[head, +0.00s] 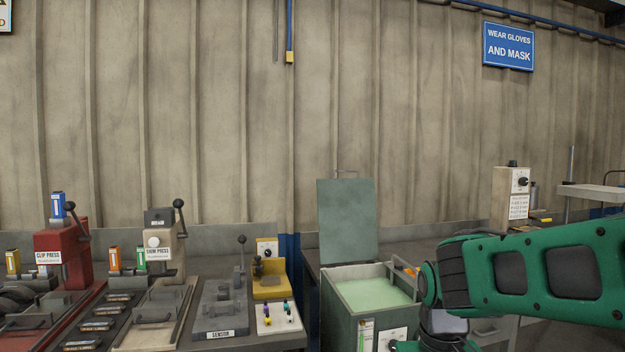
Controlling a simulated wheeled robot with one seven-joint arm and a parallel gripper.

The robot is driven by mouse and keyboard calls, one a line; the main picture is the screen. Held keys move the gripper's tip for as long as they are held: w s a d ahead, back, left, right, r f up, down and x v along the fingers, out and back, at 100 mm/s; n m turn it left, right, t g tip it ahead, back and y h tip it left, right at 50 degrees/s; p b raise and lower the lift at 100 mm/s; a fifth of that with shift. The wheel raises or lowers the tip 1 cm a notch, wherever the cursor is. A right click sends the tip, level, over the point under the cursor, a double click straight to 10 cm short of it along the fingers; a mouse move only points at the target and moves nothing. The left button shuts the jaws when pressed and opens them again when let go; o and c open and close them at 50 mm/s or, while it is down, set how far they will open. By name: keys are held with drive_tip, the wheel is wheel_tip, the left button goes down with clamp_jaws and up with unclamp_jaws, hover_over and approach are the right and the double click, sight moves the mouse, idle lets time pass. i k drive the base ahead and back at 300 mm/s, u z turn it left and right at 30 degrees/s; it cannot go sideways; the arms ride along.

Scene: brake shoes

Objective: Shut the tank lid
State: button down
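The tank (337,318) is a dark green box holding pale green liquid, right of centre. Its flat grey-green lid (347,222) stands open, roughly upright at the tank's back edge, with a thin handle on its top edge. My green arm reaches in from the right, and its lower links overlap the tank's right side in the picture. My gripper is not visible; the arm runs down out of the bottom of the picture. I cannot tell whether it holds anything.
A small pale and orange bar (403,266) sits at the tank's back right corner. A clip press (62,256), another lever press (163,245) and a sensor fixture (222,305) stand on the left bench. A control box (511,196) stands behind my arm. Space above the tank opening looks clear.

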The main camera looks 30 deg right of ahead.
sight(346, 216)
drive_tip(key=i, duration=0.85)
drive_tip(key=z, duration=0.05)
